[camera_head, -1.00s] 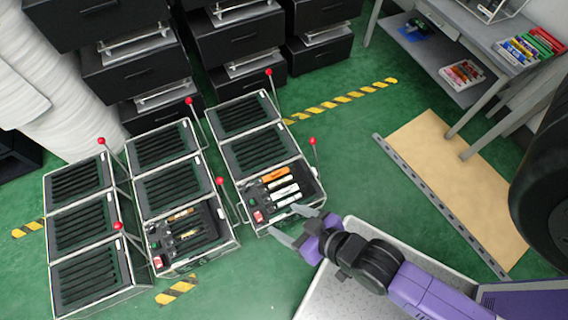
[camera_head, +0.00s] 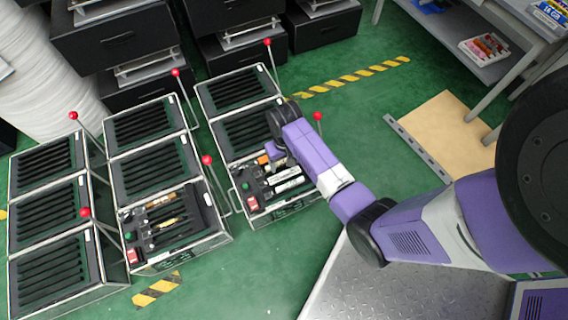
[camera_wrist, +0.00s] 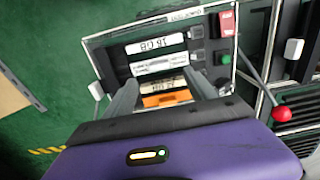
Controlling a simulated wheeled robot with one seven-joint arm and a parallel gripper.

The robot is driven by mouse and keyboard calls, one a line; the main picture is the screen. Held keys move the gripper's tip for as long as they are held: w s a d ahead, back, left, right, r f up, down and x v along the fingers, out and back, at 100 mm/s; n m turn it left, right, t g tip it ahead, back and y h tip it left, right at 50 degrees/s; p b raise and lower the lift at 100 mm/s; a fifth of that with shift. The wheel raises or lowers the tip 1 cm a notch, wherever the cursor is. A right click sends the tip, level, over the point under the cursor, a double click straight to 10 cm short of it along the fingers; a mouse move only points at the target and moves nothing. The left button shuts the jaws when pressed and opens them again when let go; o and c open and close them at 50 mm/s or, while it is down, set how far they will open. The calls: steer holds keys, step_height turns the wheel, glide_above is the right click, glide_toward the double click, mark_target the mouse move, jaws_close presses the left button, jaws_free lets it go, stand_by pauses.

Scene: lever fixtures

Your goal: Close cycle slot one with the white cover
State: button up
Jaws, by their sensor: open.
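The right-hand fixture's front panel (camera_head: 298,206) holds several white covers with dark lettering. Two show in the head view: one white cover (camera_head: 286,174) lies above another (camera_head: 289,186). An orange piece (camera_head: 263,159) lies beside them. In the wrist view I see the lettered white cover (camera_wrist: 156,44), a second white cover (camera_wrist: 158,64), a third pale one (camera_wrist: 163,85) and the orange piece (camera_wrist: 166,99). My gripper (camera_wrist: 161,80) is above this panel with its fingers apart, straddling the pale cover and orange piece. Contact cannot be told. My arm hides the fingers in the head view.
The panel has a red switch (camera_wrist: 227,22) and a green button (camera_wrist: 225,59). A red-knobbed lever (camera_wrist: 281,113) stands beside it; another red knob (camera_head: 318,116) is close to my arm. The middle fixture (camera_head: 175,233) stands left.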

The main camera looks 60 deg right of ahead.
mark_target(285, 172)
steer(key=shift+w+d+f+b, duration=0.1)
steer(key=shift+f+b, duration=1.05)
steer(key=shift+f, duration=0.8)
steer(key=shift+d+f+b, duration=0.1)
steer(key=shift+f+b, duration=1.05)
steer(key=shift+f, duration=0.8)
steer(key=shift+r, duration=0.1)
steer(key=shift+c, duration=0.3)
steer(key=c, duration=1.4)
steer(key=shift+o, duration=0.2)
